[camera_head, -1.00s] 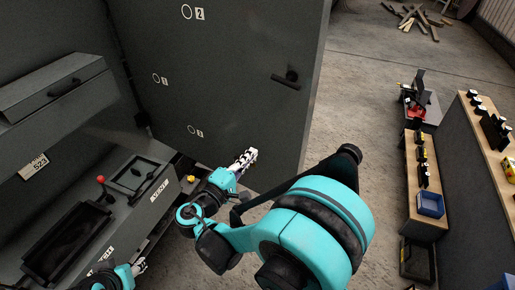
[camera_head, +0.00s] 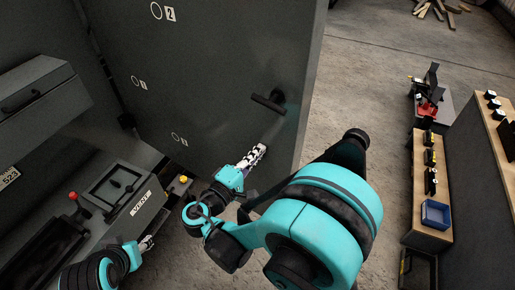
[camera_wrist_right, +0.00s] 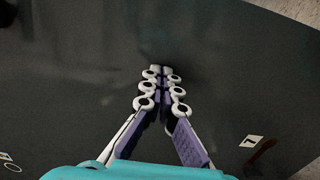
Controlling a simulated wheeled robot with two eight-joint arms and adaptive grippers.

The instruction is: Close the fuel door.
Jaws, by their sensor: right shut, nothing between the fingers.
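A large dark grey door (camera_head: 215,70) stands swung out from the cabinet in the head view, with a dark handle (camera_head: 270,100) near its free edge and round marks with number labels. No label reading fuel shows on it. My right gripper (camera_head: 258,152) is shut and empty, in front of the door face, below the handle. In the right wrist view its fingertips (camera_wrist_right: 160,70) point at the dark panel (camera_wrist_right: 80,70); whether they touch it I cannot tell. My left gripper (camera_head: 147,243) is low at the left, apart from the door; its jaws are too small to judge.
A grey cabinet stands at left with a drawer (camera_head: 35,95), a red knob (camera_head: 73,196) and a panel labelled VENT (camera_head: 141,203). At right are a wooden bench (camera_head: 428,215) with a blue bin (camera_head: 435,213). Open concrete floor (camera_head: 370,90) lies beyond the door edge.

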